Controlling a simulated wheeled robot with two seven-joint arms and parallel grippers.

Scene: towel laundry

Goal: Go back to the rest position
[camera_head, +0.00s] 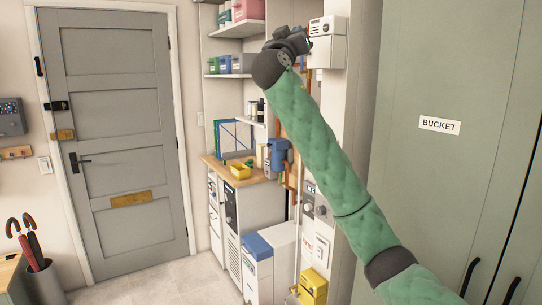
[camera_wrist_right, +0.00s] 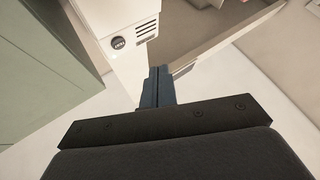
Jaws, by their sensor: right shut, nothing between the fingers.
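My right arm, in a green quilted sleeve, reaches up from the lower right in the head view. My right gripper (camera_head: 302,38) is at the top middle, beside a white wall-mounted box (camera_head: 327,50). In the right wrist view the gripper's dark fingers (camera_wrist_right: 158,88) are together, with nothing between them. The same white box (camera_wrist_right: 122,35), with a dark round knob, shows beyond the fingers. I cannot tell from these views whether the gripper touches it. My left gripper does not show.
A tall green cabinet (camera_head: 410,80) labelled BUCKET stands at the right. Shelves (camera_head: 235,75) and a wooden counter (camera_head: 212,163) with a yellow tub (camera_head: 240,171) are behind the arm. A grey door (camera_head: 130,130) and umbrella stand (camera_head: 45,280) are at the left. The floor (camera_head: 160,285) before the door is clear.

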